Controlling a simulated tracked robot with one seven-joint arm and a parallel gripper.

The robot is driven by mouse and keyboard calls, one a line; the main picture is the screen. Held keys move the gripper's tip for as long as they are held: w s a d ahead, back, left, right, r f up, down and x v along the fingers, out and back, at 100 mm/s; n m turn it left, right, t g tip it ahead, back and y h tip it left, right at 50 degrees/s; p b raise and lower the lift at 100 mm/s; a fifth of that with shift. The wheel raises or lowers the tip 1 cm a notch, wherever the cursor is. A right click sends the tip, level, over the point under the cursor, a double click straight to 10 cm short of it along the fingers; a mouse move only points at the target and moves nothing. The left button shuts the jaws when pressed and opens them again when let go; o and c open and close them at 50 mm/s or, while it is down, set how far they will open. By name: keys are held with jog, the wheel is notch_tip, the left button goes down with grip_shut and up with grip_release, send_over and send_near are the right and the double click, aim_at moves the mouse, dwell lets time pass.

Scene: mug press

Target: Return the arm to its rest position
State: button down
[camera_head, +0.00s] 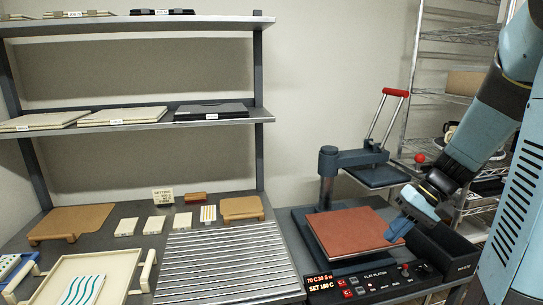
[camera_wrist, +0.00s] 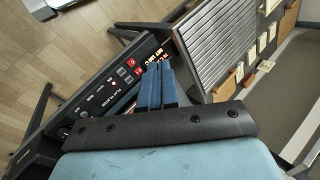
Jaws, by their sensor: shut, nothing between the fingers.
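My gripper (camera_head: 404,229) is at the right in the head view, above the right front corner of the heat press and its brown platen (camera_head: 350,231). Its blue fingers are shut with nothing between them; they also show in the wrist view (camera_wrist: 156,88). My arm comes in from the upper right. The press's upper plate (camera_head: 376,176) is swung up behind, with a red-topped handle (camera_head: 395,92). The control panel (camera_head: 372,281) with a red display is in front of the platen. I cannot tell whether the fingers touch the platen or only overlap it.
A ribbed metal surface (camera_head: 222,262) is left of the press. A cream tray (camera_head: 84,273) holds a white piece with teal waves. Wooden boards (camera_head: 70,222) and small tiles lie behind. A shelf (camera_head: 140,123) spans the back wall. A dark bin (camera_head: 441,247) is at the right, near a wire rack.

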jog(key=s+a+r+t+h, duration=0.2)
jog(key=s+r+h, duration=0.1)
jog(key=s+r, duration=0.2)
jog(key=s+a+r+n+t+h, duration=0.1)
jog(key=s+a+r+t+h, duration=0.2)
jog(key=s+r, duration=0.2)
notch_tip(320, 180, up, 3)
jog(key=shift+s+a+f+n+h, duration=0.1)
jog(key=shift+s+a+n+h, duration=0.1)
jog(key=shift+s+n+h, duration=0.1)
